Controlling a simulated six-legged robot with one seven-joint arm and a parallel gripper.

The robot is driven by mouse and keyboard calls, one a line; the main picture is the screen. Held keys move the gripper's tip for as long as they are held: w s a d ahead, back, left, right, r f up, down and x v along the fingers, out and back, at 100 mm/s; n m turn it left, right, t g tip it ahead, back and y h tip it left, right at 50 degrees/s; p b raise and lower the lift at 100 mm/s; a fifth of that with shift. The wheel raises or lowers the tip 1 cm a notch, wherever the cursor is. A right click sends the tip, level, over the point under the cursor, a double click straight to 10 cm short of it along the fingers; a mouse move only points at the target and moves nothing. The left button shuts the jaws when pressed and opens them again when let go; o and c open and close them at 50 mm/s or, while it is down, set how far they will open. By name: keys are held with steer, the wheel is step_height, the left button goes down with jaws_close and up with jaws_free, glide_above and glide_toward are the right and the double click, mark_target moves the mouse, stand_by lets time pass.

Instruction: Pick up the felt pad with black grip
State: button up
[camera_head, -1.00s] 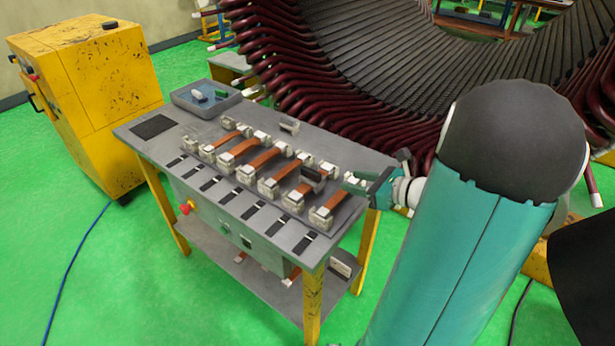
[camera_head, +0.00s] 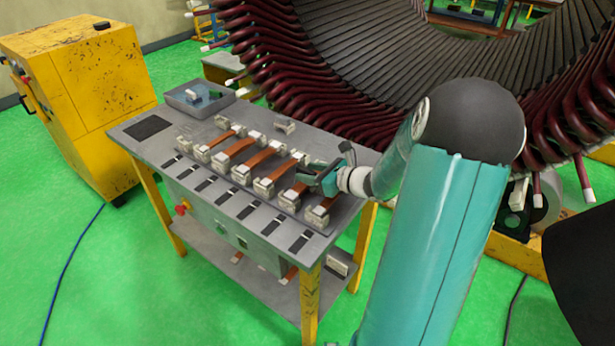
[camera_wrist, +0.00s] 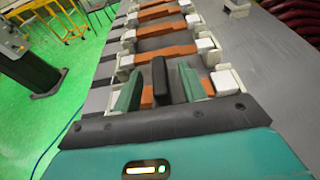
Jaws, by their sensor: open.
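The black grip (camera_wrist: 160,79) of the felt pad stands upright over a copper-coloured bar in the wrist view. The pad beneath it is hidden from me. My gripper (camera_wrist: 160,90) is open, with one teal finger on each side of the grip and visible gaps between. In the head view my gripper (camera_head: 318,180) is over the near right part of the row of bars on the table. There the gripper mostly covers the grip.
Several copper bars (camera_head: 262,158) rest on pale blocks along the grey table (camera_head: 153,153). A blue-grey tray (camera_head: 190,106) is at the far left corner. The large stator (camera_head: 340,60) rises behind the table, and a yellow cabinet (camera_head: 90,90) stands left.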

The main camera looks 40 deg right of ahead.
mark_target(311, 172)
jaws_close()
steer(key=shift+r, duration=0.1)
steer(key=shift+r, duration=0.45)
step_height(311, 172, up, 2)
steer(key=shift+r, duration=0.2)
steer(key=s+a+r, duration=0.7)
steer(key=s+r, duration=0.2)
steer(key=s, duration=0.3)
steer(key=shift+r, duration=0.25)
steer(key=shift+s, duration=0.15)
